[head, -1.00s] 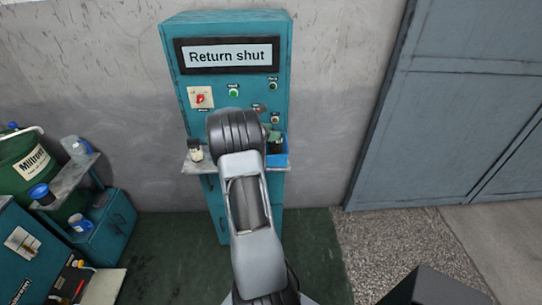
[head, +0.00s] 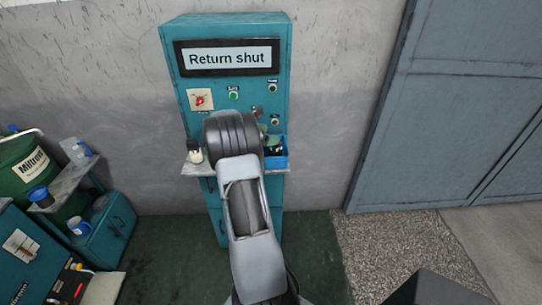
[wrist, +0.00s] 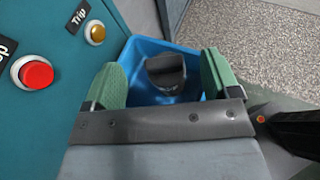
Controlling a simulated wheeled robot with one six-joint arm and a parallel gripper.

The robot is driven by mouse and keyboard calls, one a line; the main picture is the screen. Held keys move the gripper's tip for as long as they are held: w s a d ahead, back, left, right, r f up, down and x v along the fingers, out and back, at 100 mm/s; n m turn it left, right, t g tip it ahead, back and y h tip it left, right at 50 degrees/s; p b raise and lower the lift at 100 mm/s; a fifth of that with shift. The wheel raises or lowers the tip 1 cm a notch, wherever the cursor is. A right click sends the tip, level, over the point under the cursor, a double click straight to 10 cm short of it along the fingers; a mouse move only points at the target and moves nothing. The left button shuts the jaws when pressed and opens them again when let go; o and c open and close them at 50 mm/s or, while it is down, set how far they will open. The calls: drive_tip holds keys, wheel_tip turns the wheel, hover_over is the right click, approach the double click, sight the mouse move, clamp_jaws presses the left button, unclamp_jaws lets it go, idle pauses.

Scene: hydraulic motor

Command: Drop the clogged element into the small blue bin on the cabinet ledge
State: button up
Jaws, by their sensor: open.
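The small blue bin (head: 281,163) stands at the right end of the cabinet ledge, partly behind my arm. In the wrist view the bin (wrist: 143,51) lies below my gripper (wrist: 162,68), whose green-padded fingers are spread apart. A dark, roughly cylindrical element (wrist: 165,70) shows inside the bin, between the fingers in the picture but with clear space on both sides. In the head view my arm hides most of the gripper.
The cabinet (head: 225,90) carries a "Return shut" display, a red switch and several buttons. A red button (wrist: 34,72) and the Trip button (wrist: 95,33) are close left of the gripper.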

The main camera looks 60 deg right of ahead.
drive_tip(key=b+v, duration=0.2)
drive_tip(key=v, duration=1)
drive_tip(key=shift+a, duration=0.25)
drive_tip(key=shift+w, duration=0.1)
